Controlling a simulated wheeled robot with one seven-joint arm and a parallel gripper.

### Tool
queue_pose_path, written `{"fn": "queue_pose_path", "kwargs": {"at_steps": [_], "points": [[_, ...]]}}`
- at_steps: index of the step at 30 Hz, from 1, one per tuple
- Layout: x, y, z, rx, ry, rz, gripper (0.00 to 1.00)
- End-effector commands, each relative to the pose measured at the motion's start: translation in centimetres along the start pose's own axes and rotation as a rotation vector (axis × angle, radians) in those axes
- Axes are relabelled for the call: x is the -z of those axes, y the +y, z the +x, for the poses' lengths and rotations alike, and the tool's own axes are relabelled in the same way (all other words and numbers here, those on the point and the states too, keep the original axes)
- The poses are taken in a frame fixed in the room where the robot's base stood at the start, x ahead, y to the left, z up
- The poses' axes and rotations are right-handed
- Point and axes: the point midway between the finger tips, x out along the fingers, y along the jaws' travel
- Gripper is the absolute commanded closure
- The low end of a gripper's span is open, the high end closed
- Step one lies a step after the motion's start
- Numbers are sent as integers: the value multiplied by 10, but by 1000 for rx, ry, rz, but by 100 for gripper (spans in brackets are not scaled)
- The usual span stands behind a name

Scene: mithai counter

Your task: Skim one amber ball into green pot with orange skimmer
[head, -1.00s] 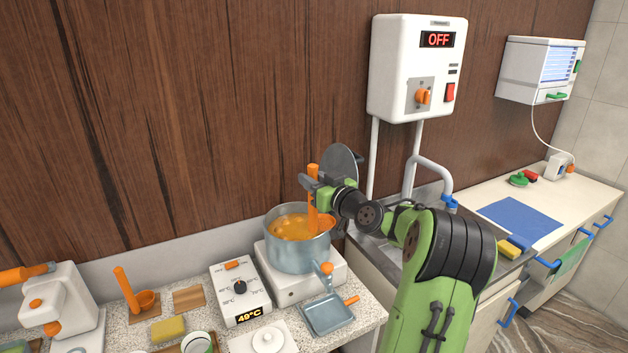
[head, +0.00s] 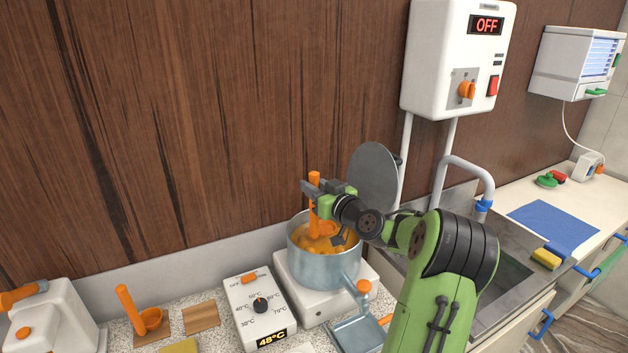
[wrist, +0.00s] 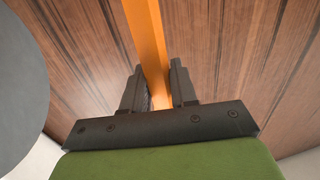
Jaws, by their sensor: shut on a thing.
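My gripper (head: 312,190) is shut on the upright handle of the orange skimmer (head: 314,178). The handle also shows between the jaws in the wrist view (wrist: 146,35). The skimmer's lower end is inside the grey-blue saucepan (head: 320,268), near the level of its rim. Amber liquid with rounded lumps, apparently balls, shows in the pan (head: 307,243). I cannot tell whether a ball lies in the skimmer, as it is small and the same colour. No green pot can be made out in the current views.
The saucepan stands on a white hot plate (head: 307,303) beside a control box (head: 262,309) reading 48°C. A round grey lid (head: 374,175) stands upright behind my arm.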

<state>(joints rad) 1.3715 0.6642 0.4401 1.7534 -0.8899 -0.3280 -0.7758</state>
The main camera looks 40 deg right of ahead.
Motion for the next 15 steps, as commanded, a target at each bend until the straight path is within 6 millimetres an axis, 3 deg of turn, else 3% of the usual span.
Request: {"fn": "queue_pose_path", "kwargs": {"at_steps": [1,15], "points": [[-16,0,0,0,4,-5,100],[-85,0,0,0,4,-5,100]]}}
